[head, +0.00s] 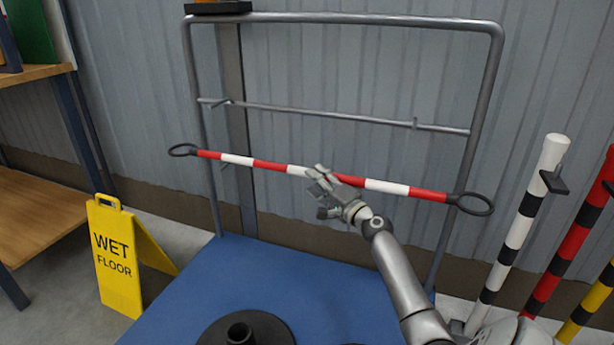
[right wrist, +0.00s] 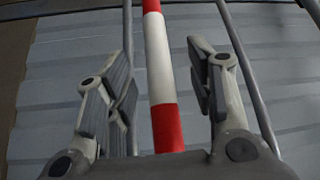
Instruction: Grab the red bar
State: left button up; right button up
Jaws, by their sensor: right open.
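The red bar (head: 272,166) has red and white bands and a black loop at each end. It lies roughly level across the front of the grey metal rack (head: 350,18), its right end a little lower. My right gripper (head: 322,178) is at the middle of the bar in the head view. In the right wrist view the bar (right wrist: 158,62) runs between the two open fingers (right wrist: 163,92), with a gap on each side. I cannot tell whether the bar is fully within the fingers' depth. My left gripper is not in view.
A blue surface (head: 200,300) with a black round base (head: 245,330) lies below the bar. A yellow wet floor sign (head: 118,262) stands at left beside a wooden shelf (head: 35,215). Striped posts (head: 520,228) stand at right. A corrugated wall is behind the rack.

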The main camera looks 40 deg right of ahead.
jog(key=shift+w+d, duration=0.15)
jog(key=shift+w, duration=0.65)
jog(key=shift+w+d, duration=0.1)
jog(key=shift+w, duration=0.65)
grip_shut()
